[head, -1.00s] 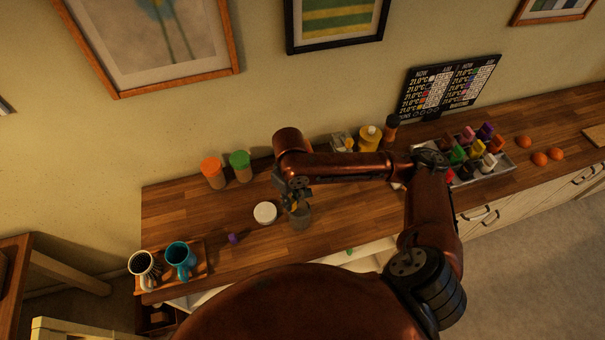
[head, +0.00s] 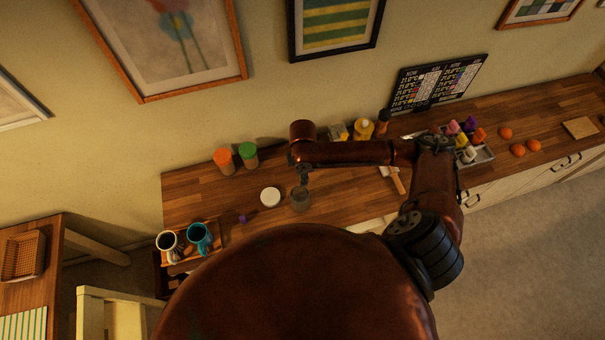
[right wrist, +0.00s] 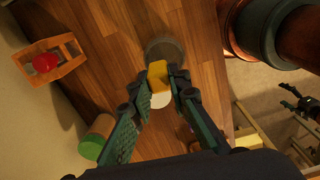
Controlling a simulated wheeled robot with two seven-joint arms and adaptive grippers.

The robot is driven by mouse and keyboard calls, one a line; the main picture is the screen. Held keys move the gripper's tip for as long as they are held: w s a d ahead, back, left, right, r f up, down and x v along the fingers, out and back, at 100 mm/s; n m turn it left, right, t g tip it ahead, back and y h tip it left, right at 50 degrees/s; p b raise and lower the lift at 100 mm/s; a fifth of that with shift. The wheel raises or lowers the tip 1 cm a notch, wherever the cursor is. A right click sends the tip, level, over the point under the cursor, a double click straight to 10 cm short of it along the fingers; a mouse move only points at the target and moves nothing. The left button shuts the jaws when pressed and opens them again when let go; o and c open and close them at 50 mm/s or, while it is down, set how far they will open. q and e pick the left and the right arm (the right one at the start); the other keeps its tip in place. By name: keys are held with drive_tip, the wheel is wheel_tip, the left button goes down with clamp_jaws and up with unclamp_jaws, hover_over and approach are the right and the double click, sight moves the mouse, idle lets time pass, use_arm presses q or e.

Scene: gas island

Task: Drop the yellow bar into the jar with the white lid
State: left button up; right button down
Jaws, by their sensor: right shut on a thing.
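The open glass jar (head: 300,199) stands on the wooden counter, and its round white lid (head: 270,196) lies flat just left of it. My right gripper (right wrist: 160,75) is shut on the yellow bar (right wrist: 157,72). In the right wrist view the bar's far end overlaps the near edge of the jar (right wrist: 166,48), and the white lid (right wrist: 160,100) shows between the fingers. I cannot tell the bar's height above the jar. In the head view the right gripper (head: 304,178) is small and dark, just behind the jar. A dark jointed shape that looks like my left gripper (right wrist: 300,106) shows at the right edge of the wrist view.
Orange-lidded (head: 223,161) and green-lidded (head: 248,154) jars stand behind. A small purple object (head: 243,219) and a tray with two mugs (head: 214,249) are at the left.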

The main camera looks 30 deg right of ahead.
drive_tip(key=shift+f, duration=0.75)
wheel_tip(320, 180, down, 4)
drive_tip(key=b, duration=0.3)
drive_tip(key=shift+b, duration=0.3)
use_arm(q)
wheel_tip(320, 180, down, 4)
drive_tip(key=shift+s+f, duration=0.1)
drive_tip(key=shift+s, duration=0.05)
use_arm(e)
drive_tip(key=c, duration=1.8)
unclamp_jaws()
drive_tip(key=shift+o, duration=0.3)
drive_tip(key=shift+r, duration=0.15)
use_arm(q)
drive_tip(key=shift+s, duration=0.15)
use_arm(e)
wheel_tip(320, 180, up, 12)
drive_tip(key=shift+f, duration=0.15)
